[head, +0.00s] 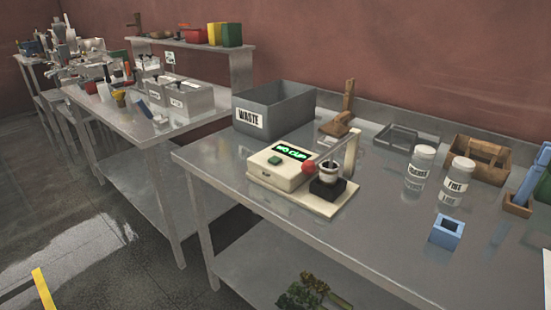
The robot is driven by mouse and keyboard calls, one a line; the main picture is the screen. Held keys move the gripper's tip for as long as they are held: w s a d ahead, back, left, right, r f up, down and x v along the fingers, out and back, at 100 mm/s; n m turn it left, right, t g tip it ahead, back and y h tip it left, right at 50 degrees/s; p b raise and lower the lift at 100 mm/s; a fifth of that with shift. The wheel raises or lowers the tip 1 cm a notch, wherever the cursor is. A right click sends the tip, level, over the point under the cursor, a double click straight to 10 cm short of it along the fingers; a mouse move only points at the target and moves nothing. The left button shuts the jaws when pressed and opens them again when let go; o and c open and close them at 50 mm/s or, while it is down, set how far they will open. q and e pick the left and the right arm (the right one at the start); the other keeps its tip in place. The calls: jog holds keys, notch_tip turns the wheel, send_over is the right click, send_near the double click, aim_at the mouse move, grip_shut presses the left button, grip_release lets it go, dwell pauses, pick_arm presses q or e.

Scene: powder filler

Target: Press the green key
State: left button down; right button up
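The powder filler (278,175) is a cream box on a cream base on the near steel table. A red ball knob (309,167) is at the box's right side. A small pale vessel with a dark top (328,172) is at a black block (327,189) on the base, beside an upright post (351,152). Neither of my grippers is in view, and nothing covers the green key.
A grey bin marked "WASTE" (274,110) stands behind the filler. The table front left of the filler is clear.

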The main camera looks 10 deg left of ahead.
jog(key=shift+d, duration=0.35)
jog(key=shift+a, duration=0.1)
